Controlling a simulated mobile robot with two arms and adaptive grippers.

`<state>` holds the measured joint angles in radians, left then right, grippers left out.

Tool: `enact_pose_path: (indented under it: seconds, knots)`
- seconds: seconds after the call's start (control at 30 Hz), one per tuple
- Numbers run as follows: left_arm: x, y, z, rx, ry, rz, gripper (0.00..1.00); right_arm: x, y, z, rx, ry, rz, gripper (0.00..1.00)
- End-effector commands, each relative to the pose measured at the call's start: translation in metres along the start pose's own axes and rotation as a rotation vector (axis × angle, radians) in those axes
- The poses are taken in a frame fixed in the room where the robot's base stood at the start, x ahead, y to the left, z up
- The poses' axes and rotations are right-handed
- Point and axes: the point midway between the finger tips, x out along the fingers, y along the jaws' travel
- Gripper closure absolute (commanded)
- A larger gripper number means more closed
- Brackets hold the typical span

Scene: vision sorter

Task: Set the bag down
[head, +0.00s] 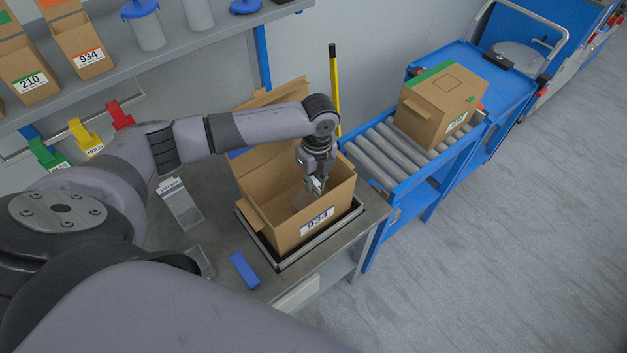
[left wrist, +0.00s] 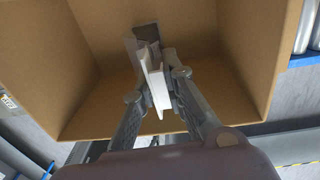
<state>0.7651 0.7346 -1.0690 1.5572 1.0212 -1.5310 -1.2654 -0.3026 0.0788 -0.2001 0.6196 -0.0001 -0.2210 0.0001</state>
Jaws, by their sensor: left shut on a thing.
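My left gripper (head: 317,182) reaches down into the open cardboard box (head: 285,232) labelled 934. It is shut on a small bag (head: 301,198), greyish in the head view and mostly hidden by the fingers. In the left wrist view the bag (left wrist: 155,82) shows as a thin white and grey-brown piece between the two fingers (left wrist: 160,88). The box (left wrist: 85,100) walls surround it there. I cannot tell whether the bag touches the box floor. My right gripper is not in view.
A closed box (head: 440,103) sits on the roller conveyor (head: 382,157) at right. A shelf (head: 150,62) runs behind.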

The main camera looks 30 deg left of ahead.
Motion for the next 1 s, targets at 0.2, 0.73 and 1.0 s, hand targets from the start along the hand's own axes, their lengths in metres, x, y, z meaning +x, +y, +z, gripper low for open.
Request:
enact_pose_path:
  seconds: [0.2,0.73,1.0]
  knots:
    - [0.003,0.0,0.0,-0.001,0.0,0.0,0.84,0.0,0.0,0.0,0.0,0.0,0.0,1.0]
    - [0.001,0.0,0.0,-0.001,0.0,0.0,0.69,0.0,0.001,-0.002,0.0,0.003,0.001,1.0]
    - [-0.032,-0.001,0.001,-0.001,-0.001,-0.005,0.69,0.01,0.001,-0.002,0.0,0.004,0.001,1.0]
